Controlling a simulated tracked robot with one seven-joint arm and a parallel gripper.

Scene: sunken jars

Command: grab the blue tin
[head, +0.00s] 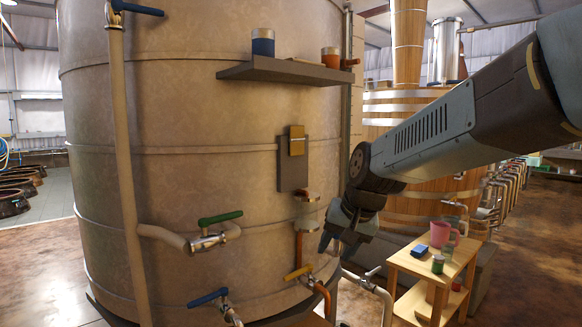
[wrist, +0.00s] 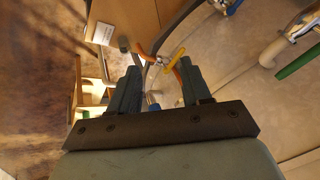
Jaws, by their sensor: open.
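A blue tin (head: 263,42) with a pale rim stands upright on the dark shelf (head: 285,71) fixed to the big tank, in the head view. My gripper (head: 338,243) hangs well below and to the right of the tin, pointing down in front of the tank's lower right side. In the wrist view my gripper (wrist: 157,82) shows two dark fingers spread apart with nothing held between them. The tin does not show in the wrist view.
An orange tin (head: 330,57) stands at the shelf's right end. A wall box (head: 296,140), a green-handled valve (head: 220,218) and a yellow-handled valve (head: 298,272) stick out from the tank. A wooden stand (head: 407,262) holds a pink mug (head: 441,234) and small items.

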